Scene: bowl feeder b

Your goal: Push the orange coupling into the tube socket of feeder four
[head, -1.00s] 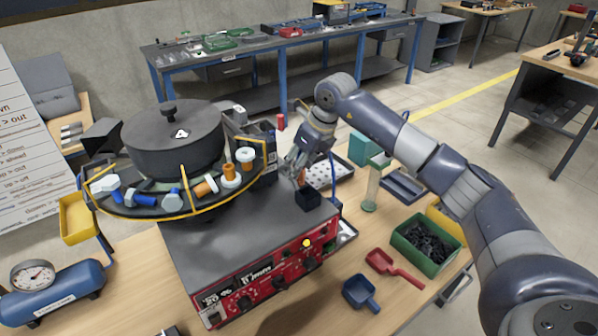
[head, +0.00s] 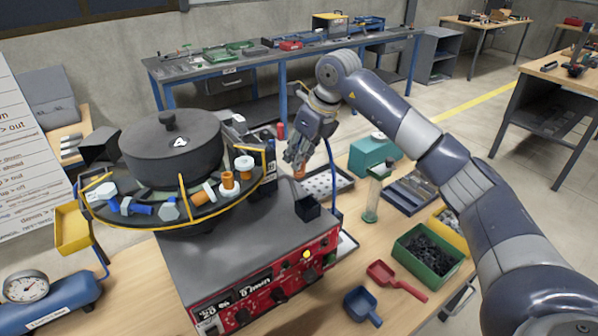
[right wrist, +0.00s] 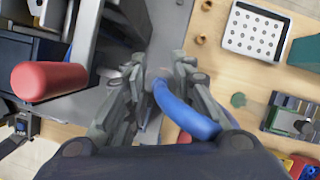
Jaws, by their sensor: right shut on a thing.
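Feeder four is the dark bowl (head: 172,148) marked 4, at the left in the head view, with a track of parts around it. My right gripper (head: 297,168) points down behind the black open-topped block (head: 307,208) on the feeder's control box. An orange piece (head: 299,174), which looks like the coupling, shows at its fingertips. A blue tube (head: 331,172) runs down beside the gripper; in the right wrist view the tube (right wrist: 188,108) emerges by the closed fingers (right wrist: 150,98), which hide the coupling. I cannot tell which part is the tube socket. My left gripper is not in view.
The red-fronted control box (head: 270,288) stands close in front. To the right are a perforated tray (head: 345,182), a clear cylinder (head: 372,195), a green bin (head: 428,250) and red and blue scoops (head: 395,278). A red cylinder (right wrist: 50,80) is near the gripper in the wrist view.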

